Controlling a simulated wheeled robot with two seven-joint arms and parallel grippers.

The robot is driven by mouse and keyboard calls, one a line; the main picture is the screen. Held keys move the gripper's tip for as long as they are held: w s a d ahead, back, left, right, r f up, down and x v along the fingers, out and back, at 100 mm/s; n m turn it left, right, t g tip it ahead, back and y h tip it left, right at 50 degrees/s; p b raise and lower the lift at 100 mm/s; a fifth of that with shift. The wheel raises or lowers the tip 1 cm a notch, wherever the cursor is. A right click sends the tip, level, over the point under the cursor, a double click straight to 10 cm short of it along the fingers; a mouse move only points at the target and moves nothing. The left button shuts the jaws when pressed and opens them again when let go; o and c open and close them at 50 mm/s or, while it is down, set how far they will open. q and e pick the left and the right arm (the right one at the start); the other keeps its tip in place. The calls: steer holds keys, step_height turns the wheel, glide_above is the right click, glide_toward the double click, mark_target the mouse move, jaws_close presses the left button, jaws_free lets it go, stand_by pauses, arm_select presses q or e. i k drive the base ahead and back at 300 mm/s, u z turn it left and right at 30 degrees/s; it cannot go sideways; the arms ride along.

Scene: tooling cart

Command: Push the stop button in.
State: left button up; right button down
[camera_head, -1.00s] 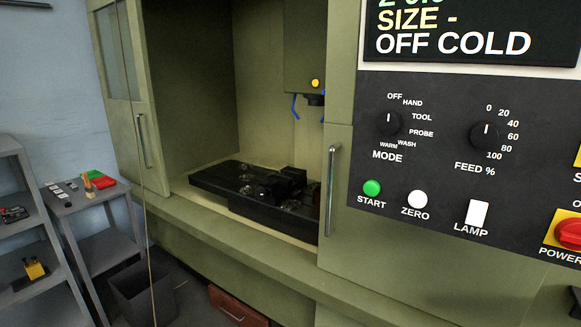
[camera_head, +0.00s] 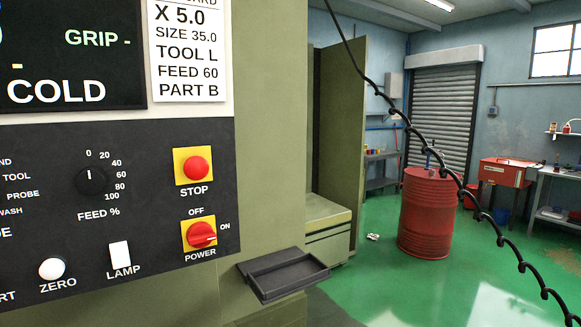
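The stop button (camera_head: 197,168) is a round red mushroom head on a yellow square plate, with the label STOP below it. It sits at the right side of the dark control panel (camera_head: 140,215). From this angle I cannot tell whether it is in or out. Nothing touches or covers it. Neither of my grippers shows in the head view.
Below the stop button is the red power knob (camera_head: 201,236) on its own yellow plate. A dark tray (camera_head: 283,274) juts out below the panel. A black coiled cord (camera_head: 470,198) hangs across the right. A red drum (camera_head: 428,212) stands on the open green floor (camera_head: 375,285).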

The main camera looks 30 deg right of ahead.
mark_target(195, 168)
steer(key=u, duration=2.2)
steer(key=k, duration=1.15)
steer(key=z, duration=2.05)
steer(key=i, duration=0.5)
steer(key=z, duration=0.05)
